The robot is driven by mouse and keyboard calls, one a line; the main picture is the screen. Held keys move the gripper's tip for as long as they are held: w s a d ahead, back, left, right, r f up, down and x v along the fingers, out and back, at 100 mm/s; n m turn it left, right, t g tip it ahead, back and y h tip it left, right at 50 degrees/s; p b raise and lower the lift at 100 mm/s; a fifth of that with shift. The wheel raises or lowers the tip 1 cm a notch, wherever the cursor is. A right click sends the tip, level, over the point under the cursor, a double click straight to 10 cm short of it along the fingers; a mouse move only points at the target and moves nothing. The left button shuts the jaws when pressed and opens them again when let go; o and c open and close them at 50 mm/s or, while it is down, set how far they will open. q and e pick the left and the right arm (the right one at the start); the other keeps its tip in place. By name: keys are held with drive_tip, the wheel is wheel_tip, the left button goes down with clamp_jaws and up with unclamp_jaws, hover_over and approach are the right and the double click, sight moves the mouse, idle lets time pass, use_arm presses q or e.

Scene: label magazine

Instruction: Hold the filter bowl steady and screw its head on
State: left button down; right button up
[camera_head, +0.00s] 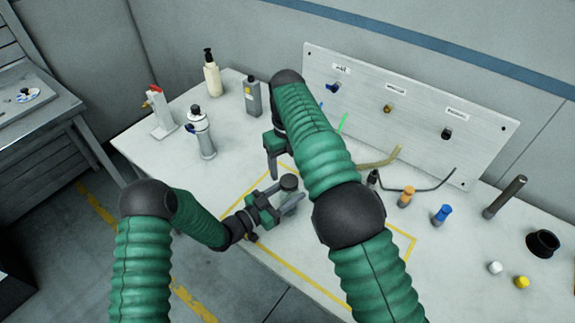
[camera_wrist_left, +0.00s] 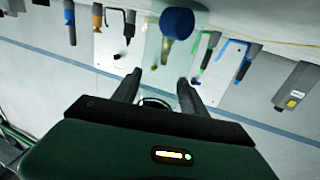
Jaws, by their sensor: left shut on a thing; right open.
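My left gripper (camera_head: 284,197) is low over the middle of the white table, inside the yellow outline, shut on the filter bowl. In the head view only a dark round top (camera_head: 290,182) shows between its fingers; I cannot tell whether this is the bowl's rim or a head on it. In the left wrist view, whose picture is upside down, a clear bowl (camera_wrist_left: 153,48) with a blue rounded end (camera_wrist_left: 178,22) shows beyond the fingers (camera_wrist_left: 158,92). My right gripper (camera_head: 278,160) is open, above and behind the left one, partly hidden by its own arm.
A pump bottle (camera_head: 211,78), a grey container (camera_head: 252,97) and a white dark-topped cylinder (camera_head: 205,140) stand back left. A labelled panel (camera_head: 415,100) stands behind. Orange (camera_head: 405,197) and blue (camera_head: 441,215) pieces, a dark rod (camera_head: 505,197) and a black flanged part (camera_head: 543,243) are right.

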drive_tip(key=n, duration=0.5)
drive_tip(key=shift+r+n, duration=0.1)
drive_tip(key=shift+n, duration=0.3)
drive_tip(key=n, duration=0.9)
drive_tip(key=shift+s+r+n, duration=0.1)
drive_tip(key=shift+r+n, duration=0.1)
drive_tip(key=shift+n, duration=0.1)
drive_tip(key=n, duration=0.6)
drive_tip(key=shift+r, duration=0.15)
drive_tip(key=n, duration=0.3)
drive_tip(key=shift+r, duration=0.1)
drive_tip(key=n, duration=0.6)
drive_tip(key=shift+d+r+n, duration=0.1)
drive_tip(key=shift+r+n, duration=0.05)
drive_tip(key=shift+n, duration=0.15)
drive_tip(key=n, duration=0.6)
drive_tip(key=shift+r, duration=0.2)
drive_tip(key=n, duration=0.7)
drive_tip(key=shift+r, duration=0.25)
drive_tip(key=n, duration=0.5)
drive_tip(key=shift+r+n, duration=0.25)
drive_tip(key=shift+n, duration=0.05)
drive_tip(key=n, duration=0.4)
drive_tip(key=shift+d+r+n, duration=0.1)
drive_tip(key=shift+r+n, duration=0.05)
drive_tip(key=shift+n, duration=0.25)
